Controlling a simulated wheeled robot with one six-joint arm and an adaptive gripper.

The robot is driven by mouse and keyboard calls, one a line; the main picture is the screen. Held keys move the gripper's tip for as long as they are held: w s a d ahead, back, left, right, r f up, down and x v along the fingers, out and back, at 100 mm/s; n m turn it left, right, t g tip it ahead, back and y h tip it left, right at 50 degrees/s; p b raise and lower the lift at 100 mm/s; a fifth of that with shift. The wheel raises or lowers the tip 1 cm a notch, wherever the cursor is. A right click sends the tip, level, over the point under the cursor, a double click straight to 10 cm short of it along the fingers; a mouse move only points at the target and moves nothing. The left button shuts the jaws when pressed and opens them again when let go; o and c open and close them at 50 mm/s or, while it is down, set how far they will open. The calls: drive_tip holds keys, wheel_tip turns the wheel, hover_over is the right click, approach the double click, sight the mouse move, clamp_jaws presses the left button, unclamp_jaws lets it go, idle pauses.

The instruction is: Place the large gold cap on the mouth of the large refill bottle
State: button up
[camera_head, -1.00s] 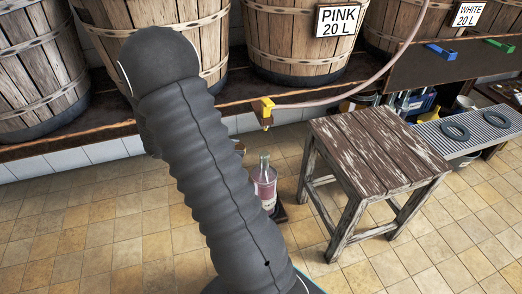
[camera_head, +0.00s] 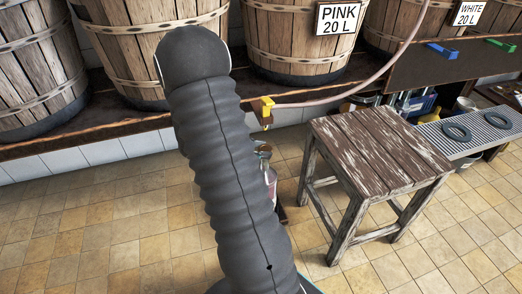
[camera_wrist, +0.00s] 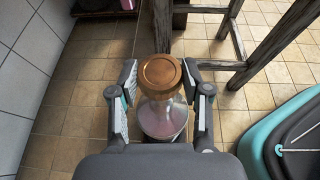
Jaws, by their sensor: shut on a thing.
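The large gold cap (camera_wrist: 159,73) is round and coppery, and sits between the fingertips of my gripper (camera_wrist: 160,80), which is shut on it. In the wrist view the refill bottle (camera_wrist: 163,120), clear glass with pink liquid, stands right under the cap. The cap covers the bottle's mouth from this angle, so I cannot tell whether they touch. In the head view the bottle (camera_head: 271,178) stands upright near the stool, mostly hidden behind my arm. My gripper is also mostly hidden there.
A worn wooden stool (camera_head: 372,150) stands just right of the bottle. A yellow tap (camera_head: 266,108) on a hose hangs from the shelf edge above it. Wooden vats (camera_head: 290,40) line the back. Tiled floor (camera_head: 110,230) is free at the left.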

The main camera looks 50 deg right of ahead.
drive_tip(key=shift+f, duration=0.1)
drive_tip(key=o, duration=1)
